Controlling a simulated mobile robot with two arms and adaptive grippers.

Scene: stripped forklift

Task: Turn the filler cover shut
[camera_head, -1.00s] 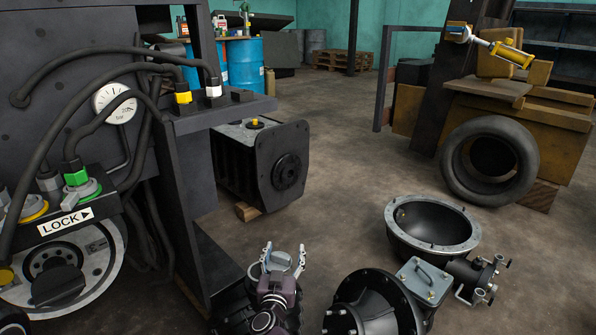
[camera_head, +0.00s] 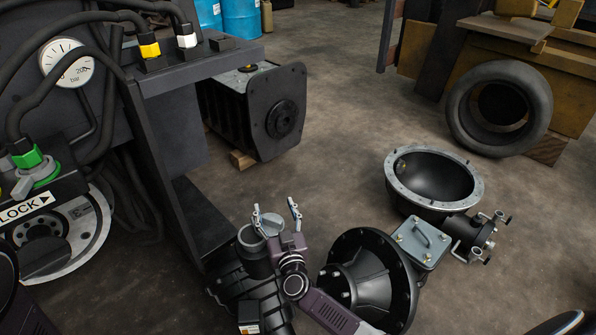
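The filler cover seems to be the small grey round lid (camera_head: 268,224) by the top of a dark filler neck (camera_head: 252,251), on the black ribbed housing at bottom centre. I cannot tell how far the lid covers the neck's opening. My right gripper (camera_head: 276,208) is at the lid, its two pale fingers apart, one on each side of it in the picture. Contact cannot be made out. The gripper's body hides part of the neck and housing. My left gripper is not in view.
A black flanged bell housing (camera_head: 368,276) stands close to the right of my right gripper. Beyond it are a grey lidded box (camera_head: 422,242) and an open round bowl housing (camera_head: 434,180). The dark forklift frame (camera_head: 190,215) rises at left.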

